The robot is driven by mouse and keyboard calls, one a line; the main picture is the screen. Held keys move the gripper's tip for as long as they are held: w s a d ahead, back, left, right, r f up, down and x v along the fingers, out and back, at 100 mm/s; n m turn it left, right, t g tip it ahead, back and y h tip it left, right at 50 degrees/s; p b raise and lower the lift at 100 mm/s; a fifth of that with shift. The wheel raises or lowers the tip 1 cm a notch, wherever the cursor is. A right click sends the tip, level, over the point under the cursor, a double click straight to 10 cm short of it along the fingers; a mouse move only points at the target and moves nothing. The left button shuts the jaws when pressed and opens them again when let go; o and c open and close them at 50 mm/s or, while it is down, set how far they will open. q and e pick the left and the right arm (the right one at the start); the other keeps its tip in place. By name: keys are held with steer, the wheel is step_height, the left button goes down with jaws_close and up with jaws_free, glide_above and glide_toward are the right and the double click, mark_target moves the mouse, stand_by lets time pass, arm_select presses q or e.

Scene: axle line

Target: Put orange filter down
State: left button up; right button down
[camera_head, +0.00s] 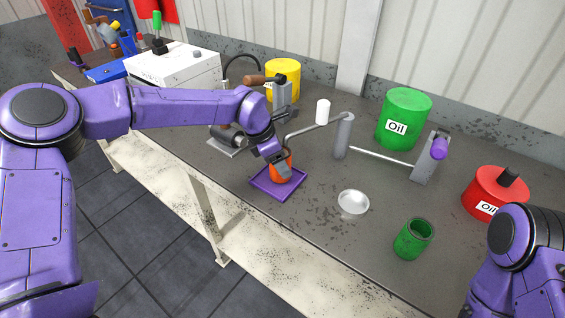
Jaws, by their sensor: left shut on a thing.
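The orange filter (289,164) is in my left gripper (280,168), which is shut on it. The filter is at the purple tray (263,183), within its outline. The gripper hides part of the filter, and I cannot tell whether its bottom touches the tray. My right arm shows at the lower right edge, but its gripper is out of the picture.
A silver bowl (353,203) and a green cup (412,239) stand right of the tray. A grey metal stand (343,136) with a rod is behind. A green oil can (403,116), red oil can (492,190) and yellow can (283,77) stand farther back. The table's front edge is close to the tray.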

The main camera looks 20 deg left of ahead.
arm_select(q)
steer(key=shift+w+f, duration=0.15)
steer(key=shift+f, duration=0.1)
jaws_close()
steer(key=shift+s+r, duration=0.15)
steer(key=shift+s, duration=0.05)
steer(key=shift+s+a+r, duration=0.1)
steer(key=shift+s+a, duration=0.25)
steer(key=o, duration=1.2)
jaws_free()
steer(key=shift+f, duration=0.3)
steer(key=o, duration=0.4)
steer(key=shift+o, duration=0.2)
steer(key=shift+w, duration=0.2)
steer(key=shift+r+p, duration=0.3)
steer(key=shift+r, duration=0.1)
steer(key=b+v, duration=0.2)
steer(key=v, duration=0.9)
steer(key=shift+s+r, duration=0.2)
steer(key=shift+r, duration=0.1)
arm_select(e)
steer(key=shift+s+f, duration=0.1)
steer(key=shift+f, duration=0.85)
steer(key=shift+s, duration=0.15)
